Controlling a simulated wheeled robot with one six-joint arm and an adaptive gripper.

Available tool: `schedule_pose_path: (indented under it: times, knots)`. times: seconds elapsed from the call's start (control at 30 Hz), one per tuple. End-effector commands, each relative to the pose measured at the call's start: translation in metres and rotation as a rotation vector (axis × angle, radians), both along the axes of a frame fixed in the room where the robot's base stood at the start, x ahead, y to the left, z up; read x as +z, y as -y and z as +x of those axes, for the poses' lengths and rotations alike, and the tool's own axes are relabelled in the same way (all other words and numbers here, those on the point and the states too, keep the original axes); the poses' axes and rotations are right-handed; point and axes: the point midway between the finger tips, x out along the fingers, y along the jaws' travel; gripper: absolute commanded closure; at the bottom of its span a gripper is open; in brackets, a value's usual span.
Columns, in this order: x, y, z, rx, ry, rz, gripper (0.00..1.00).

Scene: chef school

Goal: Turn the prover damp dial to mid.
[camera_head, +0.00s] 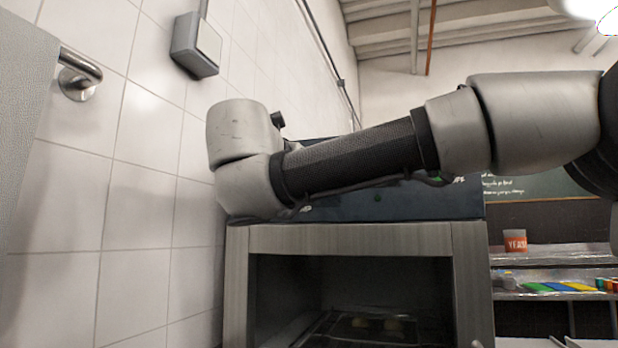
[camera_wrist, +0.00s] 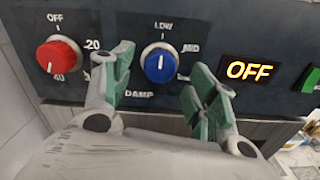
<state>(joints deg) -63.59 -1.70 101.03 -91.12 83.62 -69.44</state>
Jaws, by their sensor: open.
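The blue damp dial (camera_wrist: 161,64) sits on the dark control panel (camera_wrist: 110,20) in the wrist view. LOW is printed above it, MID at its upper right, and DAMP below. A white line crosses its face close to upright; I cannot tell which end is the pointer. My gripper (camera_wrist: 160,76) is open, its green-padded fingers on either side of the dial, with visible gaps between pads and dial. The head view shows the prover (camera_head: 345,240) with its panel partly behind my arm; the dial and gripper are hidden there.
A red dial (camera_wrist: 60,56) marked OFF, 20 and 40 is left of the damp dial. A lit OFF display (camera_wrist: 249,70) and a green switch (camera_wrist: 311,80) are on the right. A tiled wall (camera_head: 140,210) stands close left of the prover. Shelves (camera_head: 550,258) stand right.

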Motion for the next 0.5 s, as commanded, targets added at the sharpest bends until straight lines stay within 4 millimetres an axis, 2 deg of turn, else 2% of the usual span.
schedule_pose_path:
  times: [0.1,0.2,0.5]
  knots:
    - [0.000,0.007,0.017,-0.003,0.000,0.000,0.42]
    - [0.000,0.010,0.025,-0.001,0.000,0.001,0.42]
    - [0.000,0.011,0.029,0.000,-0.001,0.001,0.42]
